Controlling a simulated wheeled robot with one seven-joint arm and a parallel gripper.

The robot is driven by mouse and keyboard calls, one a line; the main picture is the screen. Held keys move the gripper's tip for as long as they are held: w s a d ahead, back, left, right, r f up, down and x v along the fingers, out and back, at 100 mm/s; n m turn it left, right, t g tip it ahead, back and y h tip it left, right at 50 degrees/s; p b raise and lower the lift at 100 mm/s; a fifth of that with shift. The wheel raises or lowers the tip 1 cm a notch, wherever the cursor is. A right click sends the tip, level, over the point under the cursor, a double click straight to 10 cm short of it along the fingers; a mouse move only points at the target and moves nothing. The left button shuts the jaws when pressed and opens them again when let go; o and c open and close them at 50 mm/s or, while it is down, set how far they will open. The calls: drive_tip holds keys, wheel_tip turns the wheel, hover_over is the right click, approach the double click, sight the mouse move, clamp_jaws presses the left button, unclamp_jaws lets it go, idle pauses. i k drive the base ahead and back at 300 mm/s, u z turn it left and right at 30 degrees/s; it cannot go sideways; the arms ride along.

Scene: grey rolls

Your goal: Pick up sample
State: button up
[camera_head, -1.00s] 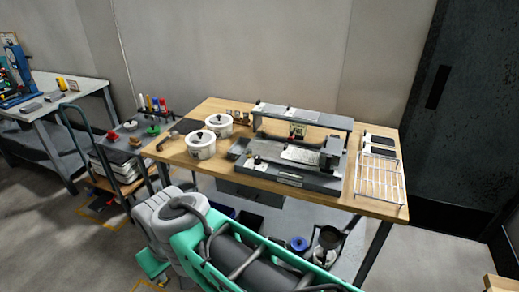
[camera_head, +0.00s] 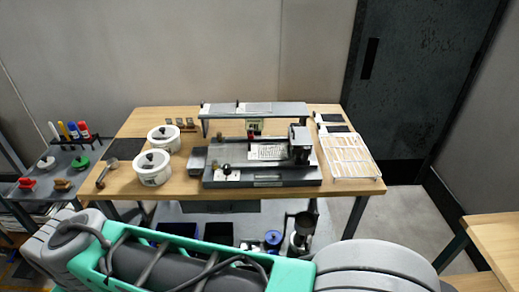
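The task names a sample, and I cannot tell for sure which thing it is. Several small brown pieces (camera_head: 181,123) stand at the back left of the wooden table (camera_head: 130,183). A pale patterned plate (camera_head: 267,152) lies on the grey machine (camera_head: 262,177) in the middle of the table. My green and grey arm crosses the bottom of the view, below the table's front edge. My gripper is not in view.
A white wire rack (camera_head: 348,157) lies at the table's right end, with dark flat pads (camera_head: 333,122) behind it. Another wooden table (camera_head: 499,240) is at lower right. Bins and a blue roll (camera_head: 273,238) sit below the table.

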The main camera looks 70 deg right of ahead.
sight(264, 151)
drive_tip(key=z, duration=0.5)
drive_tip(key=i, duration=0.75)
drive_tip(key=z, duration=1)
drive_tip(key=i, duration=0.25)
drive_tip(key=z, duration=0.25)
